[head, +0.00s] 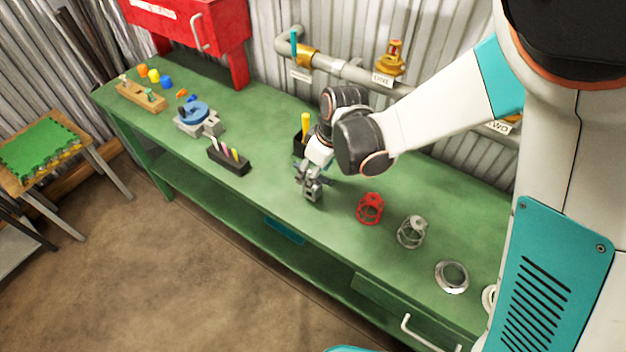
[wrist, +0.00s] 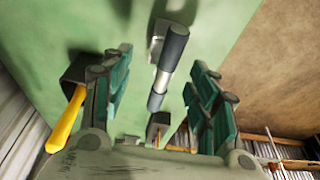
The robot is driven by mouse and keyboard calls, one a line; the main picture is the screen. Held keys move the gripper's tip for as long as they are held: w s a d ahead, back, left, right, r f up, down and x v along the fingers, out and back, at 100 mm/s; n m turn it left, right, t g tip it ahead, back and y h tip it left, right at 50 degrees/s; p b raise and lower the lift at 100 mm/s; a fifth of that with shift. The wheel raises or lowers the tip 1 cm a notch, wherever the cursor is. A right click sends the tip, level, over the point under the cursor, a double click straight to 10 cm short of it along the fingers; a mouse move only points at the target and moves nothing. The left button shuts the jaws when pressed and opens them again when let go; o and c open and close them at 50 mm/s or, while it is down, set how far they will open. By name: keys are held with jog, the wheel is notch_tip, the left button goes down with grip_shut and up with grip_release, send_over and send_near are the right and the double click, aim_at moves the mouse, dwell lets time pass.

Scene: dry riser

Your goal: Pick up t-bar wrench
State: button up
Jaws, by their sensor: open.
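What looks like the t-bar wrench (wrist: 172,50) shows in the wrist view as a bar with dark grips and a bare steel middle. It lies across the gap between the fingers of my gripper (wrist: 160,95), which are apart on its left and right. I cannot tell whether either finger touches it. A pale metal plate shows behind its upper end. In the head view my gripper (head: 312,194) points down, low over the green bench, and the wrench cannot be made out there.
The green bench (head: 270,178) carries a black holder with a yellow handle (head: 305,124) close behind my gripper. A black block with tools (head: 229,158) and a blue-topped vise (head: 198,118) stand left.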

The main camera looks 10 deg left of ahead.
jog(key=b+x, duration=0.2)
jog(key=x, duration=0.3)
jog(key=shift+s, duration=0.1)
grip_shut()
